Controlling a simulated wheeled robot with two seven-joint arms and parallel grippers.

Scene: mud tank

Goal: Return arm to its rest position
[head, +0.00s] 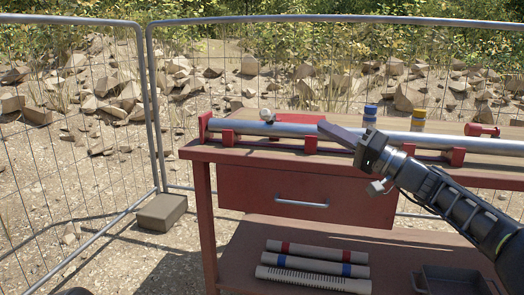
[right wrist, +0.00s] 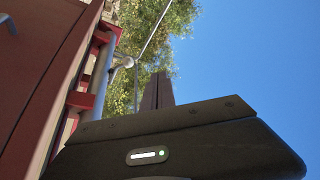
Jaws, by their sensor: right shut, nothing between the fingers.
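My right gripper (head: 324,128) reaches in from the right in the head view, with its arm slanting up from the lower right corner. Its fingers are shut and empty. They overlap the long grey pipe (head: 270,129) on the red workbench in the picture; I cannot tell whether they touch it. In the right wrist view, the closed dark fingers (right wrist: 156,90) point up past the bench edge toward foliage and sky. My left gripper is not in view.
The red workbench (head: 203,154) has a drawer (head: 290,193) and a lower shelf with several tubes (head: 312,284) and a dark tray (head: 455,281). Wire fencing (head: 150,100) surrounds the bench; a grey block (head: 161,212) sits left.

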